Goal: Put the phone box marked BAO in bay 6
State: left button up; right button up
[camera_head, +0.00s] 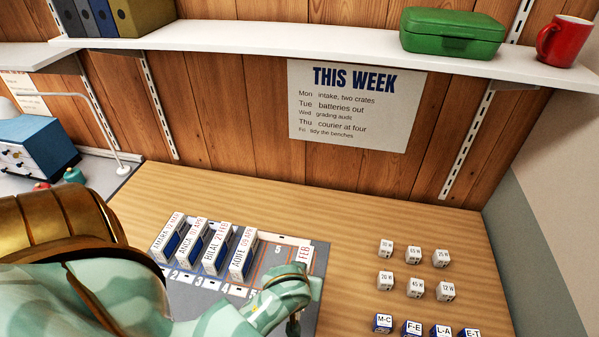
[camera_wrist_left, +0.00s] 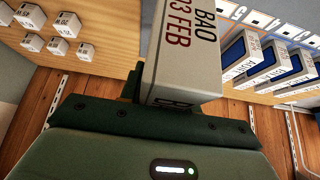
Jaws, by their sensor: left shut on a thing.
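The phone box marked BAO (camera_wrist_left: 190,55) fills the middle of the left wrist view, with "BAO" and "03 FEB" in print on its white side. In the head view the same box (camera_head: 304,255) shows "FEB" at its upper end. My left gripper (camera_head: 300,277) is shut on this box, over the right end of the grey bay tray (camera_head: 205,298). I cannot tell whether the box touches the tray floor. Several white and blue phone boxes stand in a row at the tray's left and middle. My right gripper is out of view.
Several small white blocks (camera_head: 414,254) stand on the wooden bench right of the tray. Blue-sided blocks (camera_head: 383,322) with letter labels are nearer. A shelf (camera_head: 330,38) above holds a green case (camera_head: 452,34) and a red mug (camera_head: 565,42). Bench beyond the tray is clear.

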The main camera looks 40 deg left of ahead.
pick_arm(q)
jog(key=shift+s+a+f, duration=0.35)
jog(key=shift+s+a, duration=0.05)
jog(key=shift+s, duration=0.15)
jog(key=shift+s+a+f, duration=0.3)
jog(key=shift+s+a, duration=0.05)
jog(key=shift+s, duration=0.2)
jog(key=w+a+f+b, duration=0.1)
jog(key=w+a+f, duration=0.1)
jog(key=w+f, duration=0.1)
jog(key=w+a+f+b, duration=0.1)
jog(key=w+a+f, duration=0.1)
jog(key=w+f, duration=0.1)
jog(key=w+a+f+b, duration=0.2)
jog(key=w+f, duration=0.1)
jog(key=w, duration=0.2)
jog(key=shift+w+a+f, duration=0.1)
jog(key=shift+a+f, duration=0.05)
jog(key=shift+a, duration=0.1)
jog(key=f, duration=0.1)
jog(key=f+b, duration=0.1)
jog(key=f, duration=0.1)
jog(key=shift+w+a+f+b, duration=0.15)
jog(key=shift+w+f+b, duration=0.1)
jog(key=shift+b, duration=0.1)
jog(key=shift+f, duration=0.2)
jog(key=o, duration=1.2)
jog(key=shift+c, duration=0.2)
